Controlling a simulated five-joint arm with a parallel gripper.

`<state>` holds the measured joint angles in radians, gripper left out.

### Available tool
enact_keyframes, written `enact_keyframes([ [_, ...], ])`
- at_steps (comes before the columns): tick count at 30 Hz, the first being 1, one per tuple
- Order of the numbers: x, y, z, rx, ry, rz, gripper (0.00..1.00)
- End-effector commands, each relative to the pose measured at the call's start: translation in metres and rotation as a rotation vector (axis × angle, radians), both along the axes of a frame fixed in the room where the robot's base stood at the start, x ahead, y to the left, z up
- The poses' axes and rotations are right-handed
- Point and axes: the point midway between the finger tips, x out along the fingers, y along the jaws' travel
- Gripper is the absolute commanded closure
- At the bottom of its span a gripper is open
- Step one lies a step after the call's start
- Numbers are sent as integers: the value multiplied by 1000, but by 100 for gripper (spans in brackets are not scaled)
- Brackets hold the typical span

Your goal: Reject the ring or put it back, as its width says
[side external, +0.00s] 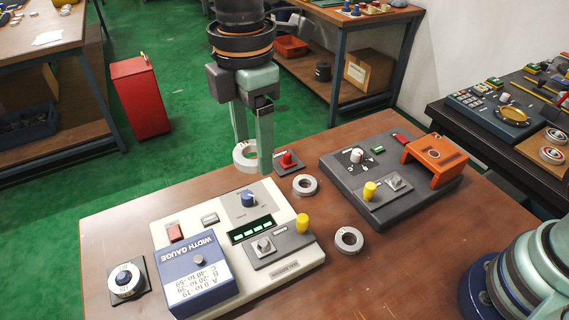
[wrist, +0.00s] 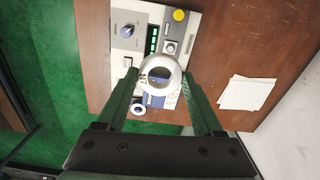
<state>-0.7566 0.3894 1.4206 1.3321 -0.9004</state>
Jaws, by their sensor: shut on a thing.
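My gripper (side external: 253,161) is shut on a pale ring (side external: 239,156), held in the air above the back edge of the width gauge panel. Two other pale rings, one farther back (side external: 296,186) and one nearer (side external: 339,241), lie on the table.
A dark panel (side external: 340,165) with an orange bridge (side external: 435,156) stands right of the gauge panel. A red knob (side external: 287,160) on a small plate is just right of my gripper. A white ring on a dark square base (side external: 125,281) is front left. White paper (wrist: 243,93) shows in the wrist view.

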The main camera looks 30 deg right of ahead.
Motion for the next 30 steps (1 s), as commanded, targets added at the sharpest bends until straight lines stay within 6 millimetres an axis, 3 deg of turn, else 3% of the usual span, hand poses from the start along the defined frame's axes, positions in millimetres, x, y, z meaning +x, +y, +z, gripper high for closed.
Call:
enact_keyframes([
  [9,102,-65,-71,-2,3,-246,100],
  [15,147,-114,-112,-1,2,-375,100],
  [21,167,-144,-135,1,-1,-446,100],
  [30,172,-151,-150,1,-1,-462,100],
])
